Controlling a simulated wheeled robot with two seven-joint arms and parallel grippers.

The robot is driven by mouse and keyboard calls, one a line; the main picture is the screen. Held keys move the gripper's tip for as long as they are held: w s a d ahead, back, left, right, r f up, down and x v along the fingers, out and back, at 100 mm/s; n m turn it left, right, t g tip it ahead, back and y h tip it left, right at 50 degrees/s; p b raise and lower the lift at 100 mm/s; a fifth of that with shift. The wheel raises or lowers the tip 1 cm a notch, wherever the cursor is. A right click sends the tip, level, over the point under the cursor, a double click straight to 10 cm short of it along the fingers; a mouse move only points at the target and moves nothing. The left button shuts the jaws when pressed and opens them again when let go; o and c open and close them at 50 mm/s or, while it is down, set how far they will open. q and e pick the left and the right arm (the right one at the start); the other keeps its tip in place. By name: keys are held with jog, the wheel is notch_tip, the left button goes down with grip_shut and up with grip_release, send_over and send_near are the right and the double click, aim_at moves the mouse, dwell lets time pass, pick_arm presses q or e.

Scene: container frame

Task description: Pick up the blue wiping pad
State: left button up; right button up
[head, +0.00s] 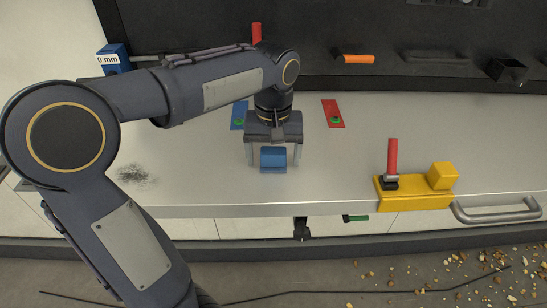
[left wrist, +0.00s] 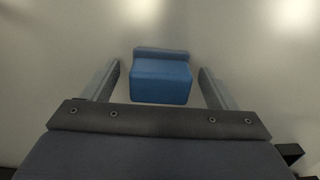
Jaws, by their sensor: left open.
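The blue wiping pad (head: 273,160) is a small blue block on the grey worktop, near the middle of the head view. My left gripper (head: 273,160) is above it and pointing down, with its two fingers spread on either side of the pad. In the left wrist view the pad (left wrist: 160,80) sits between the fingers of the open left gripper (left wrist: 158,78), with a visible gap on both sides. The fingers do not touch it. My right gripper is not clearly seen.
A yellow block fixture (head: 415,200) with a red handle (head: 392,156) stands at the right front edge. A blue plate (head: 239,115) and a red plate (head: 333,113) lie behind the pad. A dark speckled patch (head: 132,174) marks the worktop at left. A metal rail (head: 495,213) is at right.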

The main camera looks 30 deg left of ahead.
aim_at(273, 151)
pick_arm(q)
jog(key=c, duration=1.1)
jog(key=shift+r, duration=0.5)
notch_tip(273, 151, up, 3)
jog(key=shift+s+d+f, duration=0.1)
jog(key=shift+s+f, duration=0.05)
jog(key=s+d+r+b, duration=0.1)
jog(key=s+r, duration=0.2)
jog(key=s, duration=0.1)
jog(key=s+d+r, duration=0.2)
jog(key=s+r, duration=0.1)
jog(key=s, duration=0.1)
jog(key=s+d+r+b, duration=0.1)
jog(key=s+r, duration=0.2)
jog(key=s, duration=0.2)
jog(key=shift+d+r+b, duration=0.15)
jog(key=shift+r+b, duration=0.05)
jog(key=shift+b, duration=0.1)
